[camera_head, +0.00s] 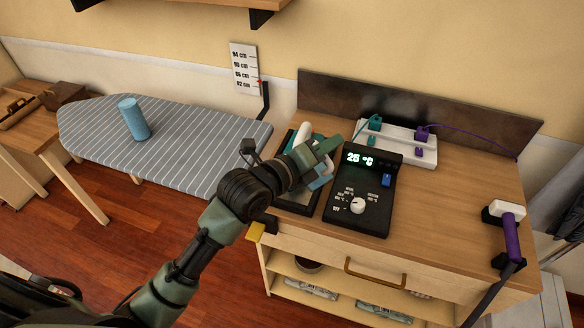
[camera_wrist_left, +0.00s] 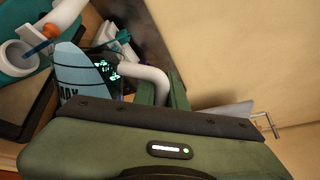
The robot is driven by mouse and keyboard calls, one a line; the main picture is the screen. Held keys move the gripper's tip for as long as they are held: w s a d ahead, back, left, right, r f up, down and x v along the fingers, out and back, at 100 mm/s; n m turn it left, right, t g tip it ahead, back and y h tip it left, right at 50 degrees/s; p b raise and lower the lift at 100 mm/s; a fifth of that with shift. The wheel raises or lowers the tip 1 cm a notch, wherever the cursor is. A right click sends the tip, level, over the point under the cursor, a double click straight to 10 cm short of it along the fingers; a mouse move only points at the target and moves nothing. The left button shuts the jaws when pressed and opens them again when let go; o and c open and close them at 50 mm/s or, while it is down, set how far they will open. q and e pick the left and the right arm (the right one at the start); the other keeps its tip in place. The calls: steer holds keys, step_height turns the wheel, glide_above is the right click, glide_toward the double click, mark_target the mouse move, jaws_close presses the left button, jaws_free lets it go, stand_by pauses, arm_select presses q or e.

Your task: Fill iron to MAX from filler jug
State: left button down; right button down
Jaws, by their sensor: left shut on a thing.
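My left gripper (camera_head: 326,160) is over the left part of the wooden cabinet top, shut on the white handle (camera_wrist_left: 150,76) of a light-blue jug. The jug (camera_wrist_left: 76,72) shows dark level lines and partly hidden lettering, and looks tilted in the wrist view. In the head view the gripper hides most of it. The teal and white iron (camera_head: 302,134) is just behind the gripper, partly hidden. In the wrist view it shows at upper left, with a white ring-shaped opening (camera_wrist_left: 20,56) and an orange part. Water levels cannot be made out. My right gripper is out of view.
A black control panel (camera_head: 362,190) reading about 25 °C stands right of the gripper. Behind it is a white power strip (camera_head: 397,145) with teal and purple plugs. A purple device (camera_head: 511,236) is at the right edge. A blue cylinder (camera_head: 134,118) stands on the striped ironing board (camera_head: 190,150).

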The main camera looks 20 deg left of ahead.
arm_select(q)
steer(key=shift+w+a, duration=0.1)
stand_by(0.7)
steer(key=shift+s+d+r, duration=0.15)
steer(key=shift+s+d, duration=0.05)
steer(key=shift+d, duration=0.05)
steer(key=shift+s+d+f+m, duration=0.3)
steer(key=shift+d+f+m, duration=0.25)
steer(key=shift+m, duration=0.45)
steer(key=shift+f+t, duration=0.15)
steer(key=shift+t, duration=0.15)
steer(key=shift+s+d+f+m+y+b, duration=0.25)
steer(key=shift+d+f+m+y+b, duration=0.05)
steer(key=shift+f+m+b, duration=0.3)
steer(key=shift+s+d+f+m+t+b, duration=0.3)
steer(key=shift+s+d+f+m+b, duration=0.35)
steer(key=shift+d+f+m+b, duration=0.55)
steer(key=shift+s+d+f+m+t+b, duration=0.3)
steer(key=shift+s+d+f+m+b, duration=0.45)
steer(key=shift+f+m, duration=0.75)
steer(key=shift+s+d+f+m+t+b, duration=0.3)
steer(key=shift+s+d+f+m+b, duration=0.25)
steer(key=shift+d+f+m+b, duration=0.7)
